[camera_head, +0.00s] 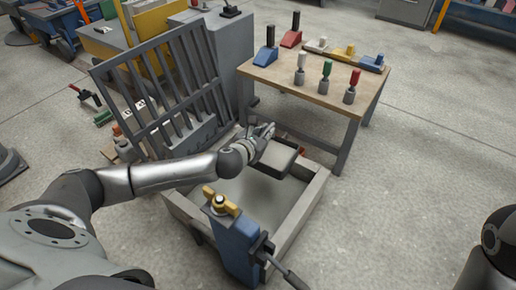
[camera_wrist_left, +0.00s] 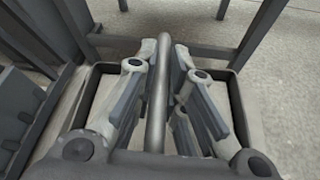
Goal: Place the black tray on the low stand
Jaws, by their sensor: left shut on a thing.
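The black tray (camera_head: 291,163) hangs over the right part of an open grey mould box (camera_head: 305,203) in the head view, with pale material inside it. My left gripper (camera_head: 262,135) is at the tray's upper side. In the left wrist view my left gripper (camera_wrist_left: 158,95) is shut on the tray's upright metal bar handle, and the tray's dark rim (camera_wrist_left: 237,108) shows on both sides of the fingers. I cannot make out which thing is the low stand. My right gripper is out of the picture; only part of my right arm shows at the lower right.
A barred grey panel (camera_head: 160,85) leans up at the mould's back left. A wooden table (camera_head: 325,92) with several coloured tools stands behind the tray. A blue clamp with a yellow knob (camera_head: 237,238) stands at the mould's front. The floor at right is clear.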

